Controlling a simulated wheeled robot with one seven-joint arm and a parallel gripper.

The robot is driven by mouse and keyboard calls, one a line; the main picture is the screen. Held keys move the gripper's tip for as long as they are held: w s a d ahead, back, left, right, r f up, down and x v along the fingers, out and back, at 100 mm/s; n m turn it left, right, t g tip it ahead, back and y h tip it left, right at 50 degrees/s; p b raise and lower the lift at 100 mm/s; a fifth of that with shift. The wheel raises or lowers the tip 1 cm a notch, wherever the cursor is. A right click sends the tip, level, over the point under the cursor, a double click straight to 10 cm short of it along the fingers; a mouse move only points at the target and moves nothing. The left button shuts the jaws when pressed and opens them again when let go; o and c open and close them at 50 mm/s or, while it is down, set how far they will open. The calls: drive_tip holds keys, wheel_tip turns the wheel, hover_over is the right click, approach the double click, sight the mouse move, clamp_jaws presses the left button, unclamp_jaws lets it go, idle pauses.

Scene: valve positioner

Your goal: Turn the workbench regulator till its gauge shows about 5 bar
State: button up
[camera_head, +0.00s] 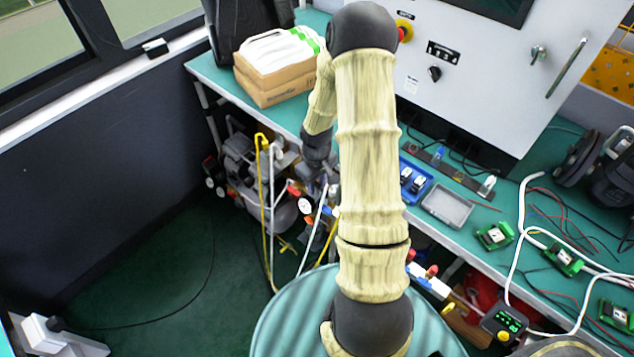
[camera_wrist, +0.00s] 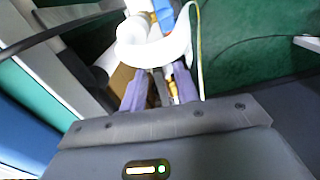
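In the wrist view, the two purple-grey fingers of my gripper (camera_wrist: 160,80) are apart. A rounded white part (camera_wrist: 155,48), which may be the gauge body, lies across their tips. A narrow dark piece and an orange piece show in the gap; I cannot tell whether the fingers touch anything. In the head view, a small white-faced gauge (camera_head: 304,206) sits below the bench edge, beside red and blue fittings. It looks like the regulator's gauge, but its needle is too small to read. The regulator knob is not clearly seen. My arm hides much of that area.
A compressor (camera_head: 240,158) with gauges stands under the green workbench (camera_head: 208,72). A yellow hose (camera_head: 262,175) and a white hose hang near the regulator area. A cardboard box (camera_head: 275,88) is on the bench. A round green stool-like top (camera_head: 285,325) is in front. The floor at left is mostly clear.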

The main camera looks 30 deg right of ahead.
sight(316, 183)
wheel_tip(316, 183, up, 17)
drive_tip(key=p, duration=0.2)
drive_tip(key=shift+r, duration=0.2)
idle(0.4)
idle(0.3)
drive_tip(key=s+a+r+m+t+p, duration=0.2)
drive_tip(key=s+a+r+p, duration=0.6)
drive_tip(key=s+a+r, duration=0.3)
wheel_tip(316, 183, up, 2)
drive_tip(key=shift+s+a+r+m+t, duration=0.1)
drive_tip(key=shift+s+a+m+t, duration=0.25)
drive_tip(key=shift+a, duration=0.65)
drive_tip(key=shift+d, duration=0.15)
idle(1.0)
